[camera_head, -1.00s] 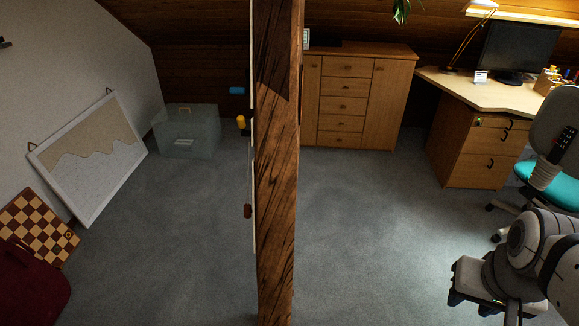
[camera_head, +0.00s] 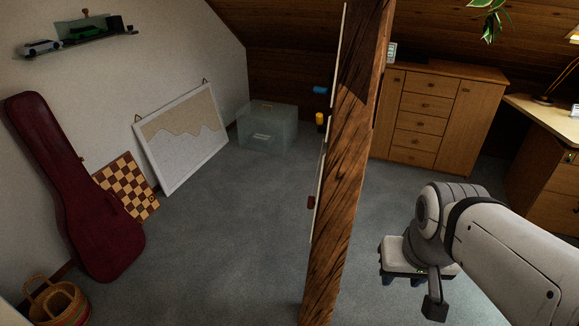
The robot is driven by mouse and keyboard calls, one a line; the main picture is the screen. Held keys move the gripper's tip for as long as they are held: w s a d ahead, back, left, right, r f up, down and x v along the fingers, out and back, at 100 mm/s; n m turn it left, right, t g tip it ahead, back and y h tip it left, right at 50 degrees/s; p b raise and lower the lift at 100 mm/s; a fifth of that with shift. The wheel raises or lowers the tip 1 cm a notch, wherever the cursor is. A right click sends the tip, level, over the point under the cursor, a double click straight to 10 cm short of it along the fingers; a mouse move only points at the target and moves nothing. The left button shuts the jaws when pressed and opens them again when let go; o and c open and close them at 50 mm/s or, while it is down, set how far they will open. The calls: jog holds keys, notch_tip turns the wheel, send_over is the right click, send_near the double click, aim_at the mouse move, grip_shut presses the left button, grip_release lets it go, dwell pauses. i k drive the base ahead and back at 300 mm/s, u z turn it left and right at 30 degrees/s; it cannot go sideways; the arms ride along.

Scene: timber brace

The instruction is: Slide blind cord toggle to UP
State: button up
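A timber post (camera_head: 345,190) stands upright, leaning slightly in the picture, in the middle of the head view. A thin pale strip or cord (camera_head: 326,170) runs along its left edge. Small pieces show along that edge: a blue one (camera_head: 320,90), a yellow and black one (camera_head: 320,121), and a lower dark red one (camera_head: 311,202). I cannot tell which is the cord toggle, and no UP marking is readable. My gripper (camera_head: 402,281) is at the lower right, to the right of the post and apart from it. Its fingers are small and dark, and their opening is unclear.
A wooden cabinet (camera_head: 432,120) and a desk (camera_head: 545,120) stand behind on the right. On the left are a guitar case (camera_head: 70,190), a chessboard (camera_head: 127,188), a framed board (camera_head: 183,140), a clear box (camera_head: 267,128) and a basket (camera_head: 58,303). The carpet (camera_head: 230,240) left of the post is clear.

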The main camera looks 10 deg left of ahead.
aim_at(310, 201)
jog(key=u, duration=1.1)
jog(key=i, duration=0.95)
jog(key=u, duration=0.05)
